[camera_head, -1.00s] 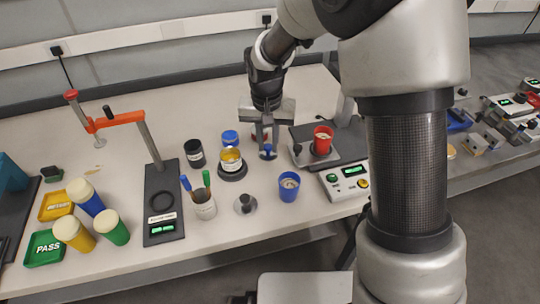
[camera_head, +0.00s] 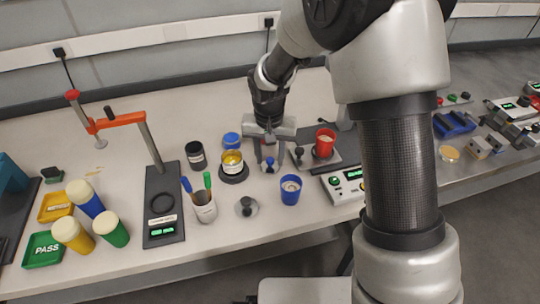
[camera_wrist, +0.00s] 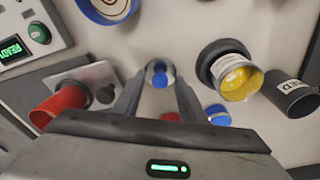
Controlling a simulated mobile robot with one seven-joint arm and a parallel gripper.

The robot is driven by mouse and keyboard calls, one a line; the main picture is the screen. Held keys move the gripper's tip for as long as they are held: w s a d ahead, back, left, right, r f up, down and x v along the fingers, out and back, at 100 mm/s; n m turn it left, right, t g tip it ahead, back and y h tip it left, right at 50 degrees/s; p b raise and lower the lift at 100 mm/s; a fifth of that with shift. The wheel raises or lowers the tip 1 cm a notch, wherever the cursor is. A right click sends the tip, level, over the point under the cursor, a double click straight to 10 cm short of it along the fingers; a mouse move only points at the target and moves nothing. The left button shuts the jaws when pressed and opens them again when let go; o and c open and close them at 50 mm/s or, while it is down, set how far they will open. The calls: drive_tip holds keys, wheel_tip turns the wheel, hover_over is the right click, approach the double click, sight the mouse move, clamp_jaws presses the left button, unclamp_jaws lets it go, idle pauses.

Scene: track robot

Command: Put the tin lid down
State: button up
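Whether the fingers touch the lid is hard to tell.
A blue round cap (camera_head: 231,140) lies behind the tin. A black pot (camera_head: 195,154) stands left, a blue cup (camera_head: 290,190) in front. A red cup (camera_head: 325,142) is on a plate at right, with a grey knob (camera_head: 299,152) near my right finger.

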sight(269, 170)
wheel_tip(269, 170, up, 12)
drive_tip(key=s+p, duration=0.1)
drive_tip(key=p, duration=0.1)
drive_tip(key=s+d+r+t, duration=0.2)
drive_tip(key=s+d+r, duration=0.7)
drive_tip(key=s+r, duration=0.15)
drive_tip(key=s+d+r+t, duration=0.1)
drive_tip(key=s+d, duration=0.1)
drive_tip(key=s, duration=0.3)
drive_tip(key=s+d+r+n+t, duration=0.1)
drive_tip(key=s+d+r, duration=0.1)
drive_tip(key=s, duration=0.4)
drive_tip(key=shift+s+d, duration=0.15)
drive_tip(key=shift+d, duration=0.55)
